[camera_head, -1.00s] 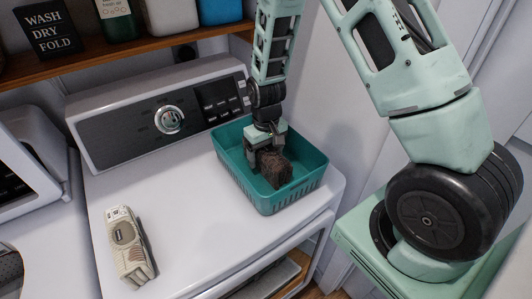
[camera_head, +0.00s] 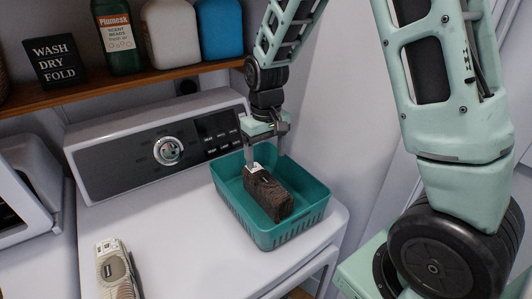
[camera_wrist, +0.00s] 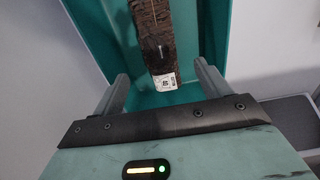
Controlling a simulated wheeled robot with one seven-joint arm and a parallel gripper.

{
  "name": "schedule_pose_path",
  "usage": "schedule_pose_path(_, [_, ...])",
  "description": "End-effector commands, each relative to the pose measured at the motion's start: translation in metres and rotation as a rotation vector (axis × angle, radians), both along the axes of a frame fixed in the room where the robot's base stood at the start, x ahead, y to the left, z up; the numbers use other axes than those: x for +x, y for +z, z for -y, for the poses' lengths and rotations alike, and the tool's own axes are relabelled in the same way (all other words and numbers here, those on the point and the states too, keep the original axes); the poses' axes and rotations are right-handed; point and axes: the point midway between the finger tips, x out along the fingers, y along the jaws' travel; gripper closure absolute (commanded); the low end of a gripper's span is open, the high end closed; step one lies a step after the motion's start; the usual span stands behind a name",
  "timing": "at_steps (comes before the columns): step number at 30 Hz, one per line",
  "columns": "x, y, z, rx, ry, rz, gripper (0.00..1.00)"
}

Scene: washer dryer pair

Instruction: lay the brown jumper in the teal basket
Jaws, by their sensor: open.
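The brown jumper (camera_head: 268,195) is a folded, block-shaped bundle with a white tag at one end. It lies inside the teal basket (camera_head: 283,238), which stands on the right part of the white machine's top. My gripper (camera_head: 266,160) is above the tagged end of the jumper, its fingers spread and apart from it. In the wrist view the jumper (camera_wrist: 156,40) lies beyond the open fingers (camera_wrist: 160,90), on the floor of the basket (camera_wrist: 212,35).
A beige folded item (camera_head: 116,270) lies on the machine top (camera_head: 180,230) at the left. The control panel (camera_head: 160,152) runs along the back. Above it, a wooden shelf (camera_head: 130,82) holds bottles and a sign (camera_head: 54,60).

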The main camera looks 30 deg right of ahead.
Motion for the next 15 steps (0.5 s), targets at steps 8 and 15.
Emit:
schedule_pose_path(8, [-0.033, 0.027, -0.064, 0.042, 0.131, 0.007, 0.24])
schedule_pose_path(15, [-0.166, 0.057, -0.174, 0.079, 0.499, 0.012, 0.24])
